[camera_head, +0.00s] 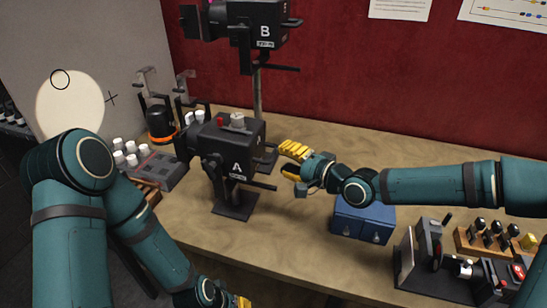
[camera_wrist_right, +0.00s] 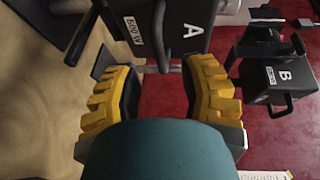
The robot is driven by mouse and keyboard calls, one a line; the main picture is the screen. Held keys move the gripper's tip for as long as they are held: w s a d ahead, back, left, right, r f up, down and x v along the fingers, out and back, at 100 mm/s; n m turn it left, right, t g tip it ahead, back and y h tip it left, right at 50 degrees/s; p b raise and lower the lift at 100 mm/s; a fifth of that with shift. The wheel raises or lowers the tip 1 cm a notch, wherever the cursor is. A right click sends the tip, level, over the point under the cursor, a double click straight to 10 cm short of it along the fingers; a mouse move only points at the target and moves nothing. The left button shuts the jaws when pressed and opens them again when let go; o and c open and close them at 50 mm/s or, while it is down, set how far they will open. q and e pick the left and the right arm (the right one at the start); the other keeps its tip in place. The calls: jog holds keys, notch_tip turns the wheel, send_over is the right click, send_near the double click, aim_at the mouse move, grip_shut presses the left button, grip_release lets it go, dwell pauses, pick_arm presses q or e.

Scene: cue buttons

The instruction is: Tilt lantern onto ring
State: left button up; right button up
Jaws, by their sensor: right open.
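Lantern A (camera_head: 228,150) is a black box lamp on a short stand on the table. A rod handle (camera_head: 262,186) sticks out from its right side. Lantern B (camera_head: 262,25) sits higher on a pole behind. A pale light disc (camera_head: 70,110) lies on the grey screen. A small black ring (camera_head: 60,79) is at the disc's upper part, and a cross (camera_head: 112,98) is just right of the disc. My right gripper (camera_head: 292,161) is open, right of lantern A; in the right wrist view a dark rod (camera_wrist_right: 160,38) reaches between its yellow fingers. My left gripper (camera_head: 238,302) is partly cut off at the bottom.
A blue box (camera_head: 362,219) stands below my right forearm. A control unit with levers (camera_head: 440,265) and a wooden rack (camera_head: 490,240) are at the right. A grey box with white knobs (camera_head: 150,172) and an orange-and-black lamp (camera_head: 160,124) are at the left.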

aim_at(274, 152)
jog(key=shift+b+x, duration=0.35)
jog(key=shift+x, duration=1.95)
grip_shut()
